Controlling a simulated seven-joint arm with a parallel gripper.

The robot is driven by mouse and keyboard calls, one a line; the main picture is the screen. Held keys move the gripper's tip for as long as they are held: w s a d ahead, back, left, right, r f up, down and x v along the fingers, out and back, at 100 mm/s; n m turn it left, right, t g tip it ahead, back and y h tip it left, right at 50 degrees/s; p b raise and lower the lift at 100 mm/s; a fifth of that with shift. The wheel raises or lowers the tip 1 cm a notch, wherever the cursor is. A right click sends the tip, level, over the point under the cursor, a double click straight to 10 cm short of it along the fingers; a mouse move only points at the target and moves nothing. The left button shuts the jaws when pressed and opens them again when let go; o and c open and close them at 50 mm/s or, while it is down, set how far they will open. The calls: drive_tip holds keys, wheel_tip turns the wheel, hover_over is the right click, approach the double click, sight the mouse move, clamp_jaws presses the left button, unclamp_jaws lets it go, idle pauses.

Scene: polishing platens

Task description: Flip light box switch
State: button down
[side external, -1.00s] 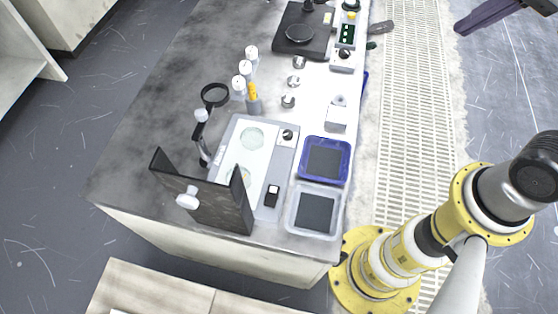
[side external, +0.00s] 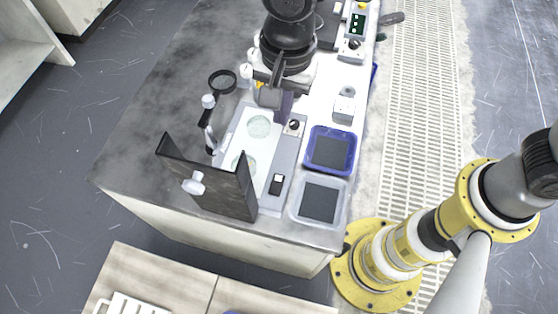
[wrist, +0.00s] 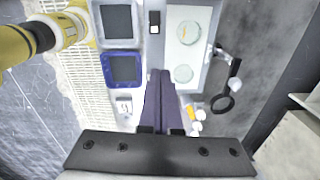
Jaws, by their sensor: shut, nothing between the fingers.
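The light box (side external: 287,150) is a grey unit with a bright white panel bearing two round clear discs. It also shows in the wrist view (wrist: 205,15). Its black rocker switch (side external: 276,184) with a white part sits on the grey strip at the near end; it shows in the wrist view (wrist: 154,22) too. A dark round knob (side external: 294,126) is at the strip's far end. My gripper (side external: 284,112) has purple fingers pressed together, above the far end of the light box near the knob. In the wrist view the closed fingertips (wrist: 159,73) hide the knob. The switch is clear of the fingers.
A blue tray (side external: 331,150) and a clear tray (side external: 319,201) with dark pads lie right of the box. A dark upright panel (side external: 213,184) stands at its left near corner. A magnifier (side external: 222,82) stands left. A white block (side external: 344,106) sits beyond the blue tray.

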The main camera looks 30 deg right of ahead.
sight(279, 178)
drive_tip(key=s+a+f, duration=0.2)
drive_tip(key=shift+s+f+n+h, duration=0.1)
drive_tip(key=shift+s+n+h, duration=0.2)
drive_tip(key=shift+n, duration=0.1)
wheel_tip(279, 178, down, 14)
drive_tip(key=shift+w+d+f, duration=0.1)
idle(0.4)
drive_tip(key=shift+f, duration=0.1)
idle(0.4)
drive_tip(key=shift+s+a+r, duration=0.3)
drive_tip(key=shift+s+a, duration=0.2)
idle(0.4)
